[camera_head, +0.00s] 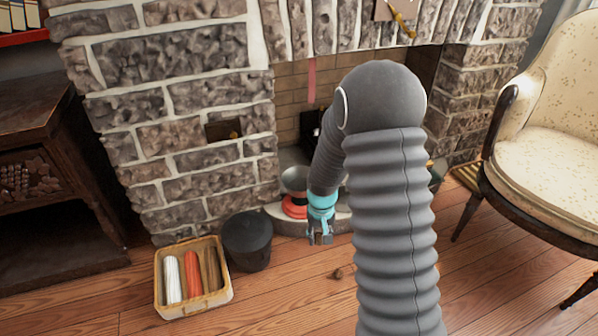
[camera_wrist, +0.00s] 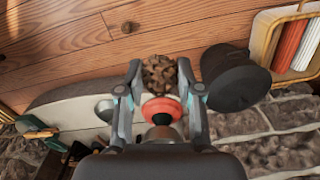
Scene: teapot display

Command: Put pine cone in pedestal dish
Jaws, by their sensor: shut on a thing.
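My gripper (camera_head: 320,240) hangs above the floor in front of the hearth. In the wrist view my gripper (camera_wrist: 159,75) is shut on a brown, scaly pine cone (camera_wrist: 160,72) between its fingertips. In the head view the cone is hard to make out. A silver bowl (camera_head: 293,178) shows above a red round thing (camera_head: 295,209) on the hearth, just behind and left of my gripper. It looks like the pedestal dish, but I cannot tell surely. In the wrist view the red thing (camera_wrist: 160,109) lies beyond the cone, apart from it.
A black bucket (camera_head: 247,241) and a crate of rolled items (camera_head: 163,309) stand left. A small brown object (camera_head: 337,274) lies on the floor. Another silver piece (camera_wrist: 105,109) is on the hearth. A chair (camera_head: 545,185) stands right. My arm hides part of the hearth.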

